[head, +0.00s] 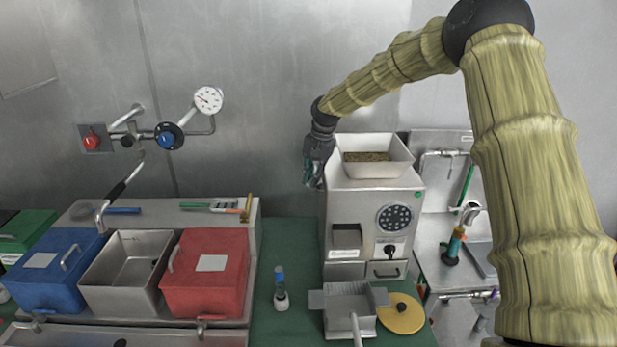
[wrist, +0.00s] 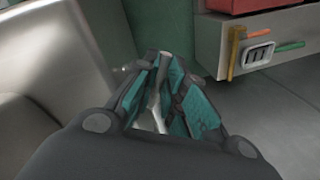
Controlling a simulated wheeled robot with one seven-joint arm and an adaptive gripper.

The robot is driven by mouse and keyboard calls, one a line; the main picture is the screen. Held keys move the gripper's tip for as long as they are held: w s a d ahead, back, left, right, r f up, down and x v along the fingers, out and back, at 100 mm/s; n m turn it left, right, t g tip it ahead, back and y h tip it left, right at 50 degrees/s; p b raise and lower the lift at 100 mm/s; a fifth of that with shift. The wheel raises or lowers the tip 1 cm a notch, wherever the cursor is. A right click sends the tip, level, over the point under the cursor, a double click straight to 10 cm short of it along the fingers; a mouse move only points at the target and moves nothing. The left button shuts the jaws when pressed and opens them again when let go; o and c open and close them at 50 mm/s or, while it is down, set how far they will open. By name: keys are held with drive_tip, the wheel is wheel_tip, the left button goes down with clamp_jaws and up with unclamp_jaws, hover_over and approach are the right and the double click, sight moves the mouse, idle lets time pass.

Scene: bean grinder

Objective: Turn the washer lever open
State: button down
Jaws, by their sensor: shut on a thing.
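My gripper (head: 313,178) hangs at the left side of the grey grinder (head: 372,205), just left of its hopper, and the arm reaches in from the upper right. In the wrist view my gripper (wrist: 160,85) has its teal pads closed around a thin pale metal lever (wrist: 164,62). The lever runs down between the fingers, which hide most of it. It is hidden in the head view, and how far it is turned cannot be told.
A white hopper (head: 396,155) with beans tops the grinder. A metal tray (head: 347,307) and yellow lid (head: 401,313) lie in front. A small bottle (head: 281,290) stands on the green mat (head: 280,235).

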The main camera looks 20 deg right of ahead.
drive_tip(key=shift+w+r, duration=0.1)
drive_tip(key=c, duration=1.5)
unclamp_jaws()
